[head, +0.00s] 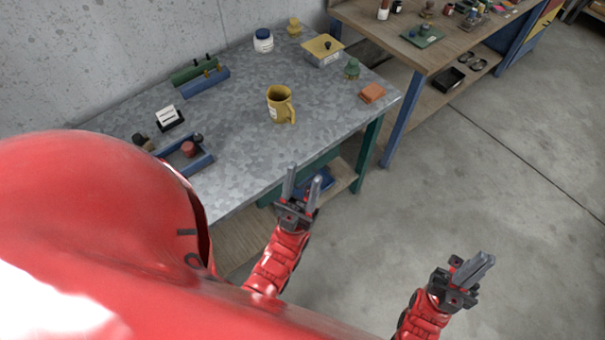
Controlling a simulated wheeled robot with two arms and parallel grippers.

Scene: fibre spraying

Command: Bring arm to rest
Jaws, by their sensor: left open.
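My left gripper (304,175) is in the lower middle of the head view, in front of the near edge of the metal-topped table (240,150). Its two grey fingers are apart, with nothing between them. My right gripper (478,268) is at the lower right, over bare floor, away from the table. Its fingers overlap in this view, so I cannot tell the gap, and I see no object at it. Both red forearms come up from the bottom edge.
A yellow mug (279,104) stands on the table, with an orange block (372,93), a yellow-lidded box (322,51), a white jar (263,41) and blue trays (207,84). A wooden bench (440,58) stands behind at right. The floor (500,170) at right is clear.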

